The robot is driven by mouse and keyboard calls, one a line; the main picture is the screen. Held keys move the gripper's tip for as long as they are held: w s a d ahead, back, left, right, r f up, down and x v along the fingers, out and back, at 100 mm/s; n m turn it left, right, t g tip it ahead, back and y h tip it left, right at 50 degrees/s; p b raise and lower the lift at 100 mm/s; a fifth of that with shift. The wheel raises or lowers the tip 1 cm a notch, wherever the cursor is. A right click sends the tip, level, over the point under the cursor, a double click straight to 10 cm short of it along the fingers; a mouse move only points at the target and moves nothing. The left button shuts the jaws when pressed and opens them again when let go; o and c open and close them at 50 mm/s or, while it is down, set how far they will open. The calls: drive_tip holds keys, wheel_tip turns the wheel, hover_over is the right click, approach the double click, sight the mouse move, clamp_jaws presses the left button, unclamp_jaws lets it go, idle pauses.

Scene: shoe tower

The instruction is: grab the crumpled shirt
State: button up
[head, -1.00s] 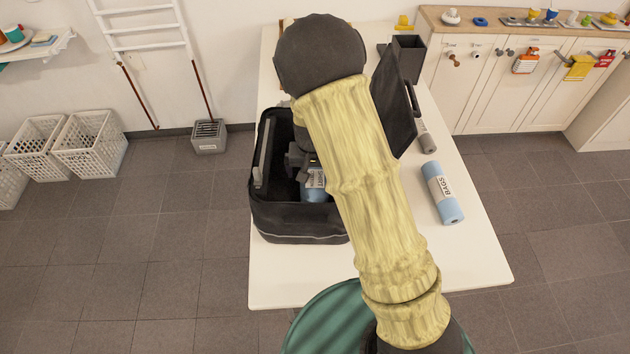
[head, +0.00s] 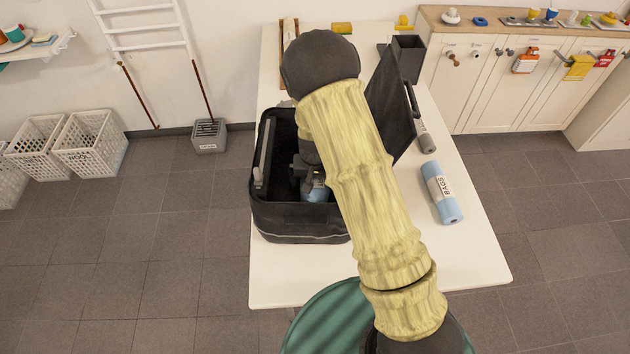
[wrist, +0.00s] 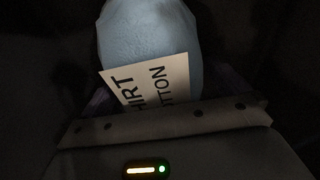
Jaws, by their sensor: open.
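The crumpled shirt (head: 316,194) is a light blue bundle inside the black open bin (head: 300,222) on the white table. In the wrist view the shirt (wrist: 152,38) is at the top middle, with a white label reading "SHIRT" and part of "COTTON". My gripper (head: 310,182) is down inside the bin, open, right above the shirt and partly covering it. The wrist view is dark, so I cannot tell whether the fingers touch the cloth. My arm hides part of the bin's right side.
The bin's dark lid (head: 388,105) stands up at the right, close to my arm. A dark square container (head: 408,58) stands at the back. The table's front right is clear.

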drive_tip(key=c, duration=1.1)
drive_tip(key=shift+r, duration=0.15)
wheel_tip(320, 180, up, 9)
drive_tip(key=shift+w, duration=0.15)
drive_tip(key=shift+d+r, duration=0.1)
drive_tip(key=shift+r, duration=0.3)
drive_tip(key=shift+a, duration=0.2)
drive_tip(key=shift+s+d, duration=0.1)
drive_tip(key=shift+s, duration=0.1)
